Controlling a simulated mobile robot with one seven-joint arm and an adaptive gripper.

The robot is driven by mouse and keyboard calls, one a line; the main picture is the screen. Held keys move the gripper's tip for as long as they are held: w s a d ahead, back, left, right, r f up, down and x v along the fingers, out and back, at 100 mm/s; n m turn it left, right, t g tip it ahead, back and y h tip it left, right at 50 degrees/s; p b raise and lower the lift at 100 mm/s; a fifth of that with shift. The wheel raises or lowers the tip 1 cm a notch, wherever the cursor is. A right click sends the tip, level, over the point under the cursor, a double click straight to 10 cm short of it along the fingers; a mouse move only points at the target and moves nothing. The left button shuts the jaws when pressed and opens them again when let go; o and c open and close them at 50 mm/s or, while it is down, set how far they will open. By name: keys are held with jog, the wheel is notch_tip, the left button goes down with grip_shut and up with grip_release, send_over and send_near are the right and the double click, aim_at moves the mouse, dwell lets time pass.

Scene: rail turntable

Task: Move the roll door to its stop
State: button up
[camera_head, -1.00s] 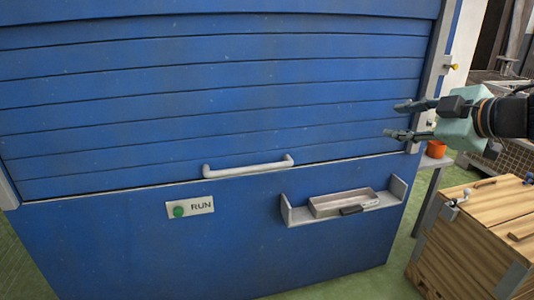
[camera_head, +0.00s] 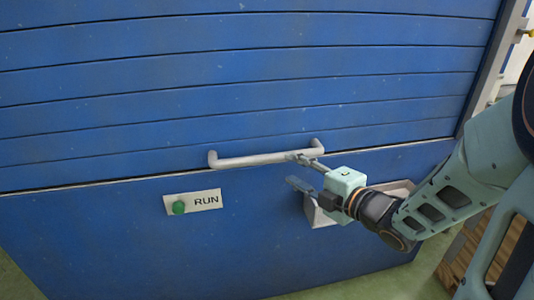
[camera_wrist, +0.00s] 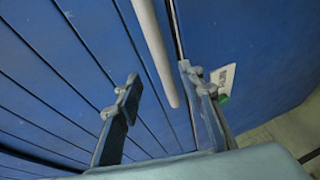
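The blue slatted roll door (camera_head: 240,80) is down, its lower edge at the seam above a flat blue panel. A light grey bar handle (camera_head: 262,158) runs along its bottom slat. My gripper (camera_head: 298,172) is open near the handle's right end, one finger just at or above the bar and the other below it. In the wrist view the handle bar (camera_wrist: 155,50) points in between the two spread fingers (camera_wrist: 160,105). I cannot tell whether a finger touches it. The gripper appears empty.
A RUN plate (camera_head: 193,202) with a green button sits on the lower panel, left of my gripper. A grey shelf (camera_head: 318,212) on the panel is mostly hidden behind my gripper and arm. A grey door frame post (camera_head: 492,65) stands at the right.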

aim_at(273, 160)
jog(key=b+x, duration=0.2)
jog(key=x, duration=0.8)
jog(key=shift+w+a, duration=0.25)
jog(key=shift+a, duration=0.1)
grip_shut()
